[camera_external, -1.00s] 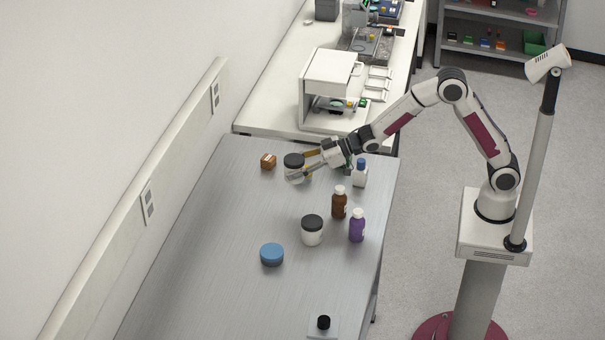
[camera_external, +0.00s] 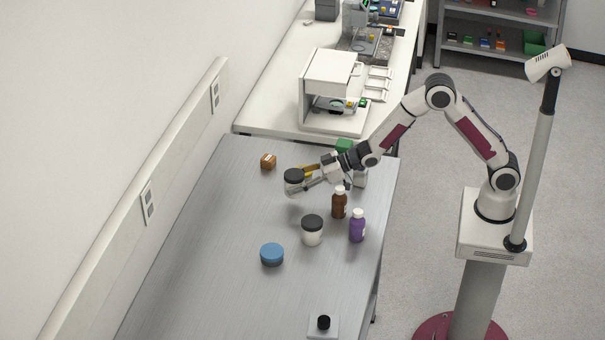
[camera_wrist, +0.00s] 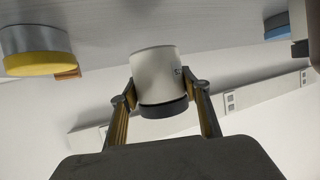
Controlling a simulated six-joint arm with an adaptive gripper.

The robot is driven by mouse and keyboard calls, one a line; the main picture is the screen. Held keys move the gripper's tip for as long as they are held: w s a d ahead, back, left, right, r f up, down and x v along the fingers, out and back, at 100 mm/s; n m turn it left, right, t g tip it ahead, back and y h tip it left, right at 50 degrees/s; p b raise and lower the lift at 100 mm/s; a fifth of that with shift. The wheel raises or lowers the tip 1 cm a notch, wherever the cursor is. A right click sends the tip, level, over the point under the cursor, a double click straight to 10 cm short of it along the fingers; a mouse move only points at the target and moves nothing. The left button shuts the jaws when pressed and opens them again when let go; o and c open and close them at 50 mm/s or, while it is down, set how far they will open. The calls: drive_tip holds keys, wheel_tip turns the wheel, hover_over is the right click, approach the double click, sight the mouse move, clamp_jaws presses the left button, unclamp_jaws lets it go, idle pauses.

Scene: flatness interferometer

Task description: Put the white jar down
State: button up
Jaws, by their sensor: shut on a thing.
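My gripper (camera_wrist: 159,93) is shut on a white jar (camera_wrist: 157,68) with a black lid, one finger on each side near the lid. The wrist view shows the scene upside down, with the lid toward the bottom. In the external view my gripper (camera_external: 303,181) holds the jar, whose black lid (camera_external: 294,175) is uppermost, and it looks roughly upright. A faint shadow on the steel table (camera_external: 215,230) lies below it, and the jar appears to hang above the top. Its lower part is hard to make out there.
A second white jar with a black lid (camera_external: 312,232) stands nearer the camera, with brown (camera_external: 339,204) and purple (camera_external: 357,228) bottles to its right. A blue tin (camera_external: 272,255) and a brown box (camera_external: 268,161) stand nearby. The table's left side is clear.

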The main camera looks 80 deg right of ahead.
drive_tip(key=shift+f, duration=1.85)
drive_tip(key=shift+f, duration=0.1)
drive_tip(key=o, duration=1.3)
drive_tip(key=shift+o, duration=0.2)
drive_tip(key=shift+s, duration=0.1)
drive_tip(key=shift+v, duration=3.7)
